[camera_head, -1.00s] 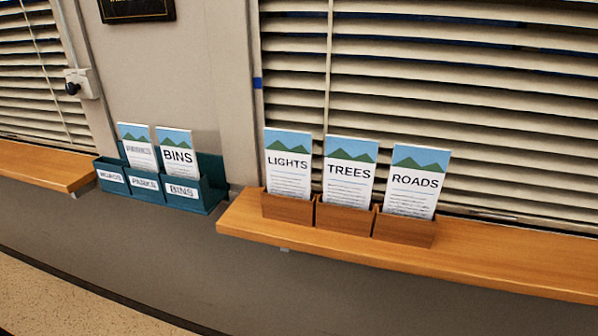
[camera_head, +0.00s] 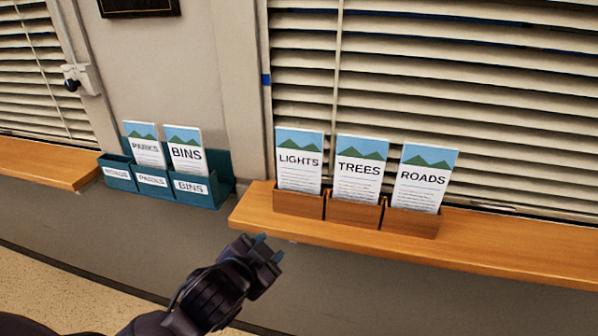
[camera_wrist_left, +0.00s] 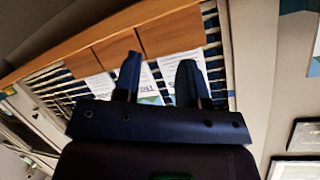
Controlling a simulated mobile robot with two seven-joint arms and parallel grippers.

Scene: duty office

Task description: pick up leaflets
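Three leaflet stacks stand upright in wooden holders on the wooden sill: LIGHTS leaflets (camera_head: 299,160), TREES leaflets (camera_head: 360,168) and ROADS leaflets (camera_head: 425,178). PARKS leaflets (camera_head: 146,146) and BINS leaflets (camera_head: 185,154) stand in a teal rack (camera_head: 222,180) on the left. Its leftmost pocket (camera_head: 118,173) holds no leaflet. My left gripper (camera_head: 270,247) is open and empty, below and in front of the LIGHTS holder (camera_head: 297,204). In the left wrist view my left gripper (camera_wrist_left: 158,65) has its fingers apart, with wooden holders and leaflets (camera_wrist_left: 104,86) beyond, upside down. My right gripper is out of view.
The wooden sill (camera_head: 510,248) is bare right of the holders. Window blinds (camera_head: 470,90) hang close behind. Another sill (camera_head: 40,163) lies at far left. A switch box (camera_head: 77,74) and dark frame (camera_head: 138,6) are on the wall.

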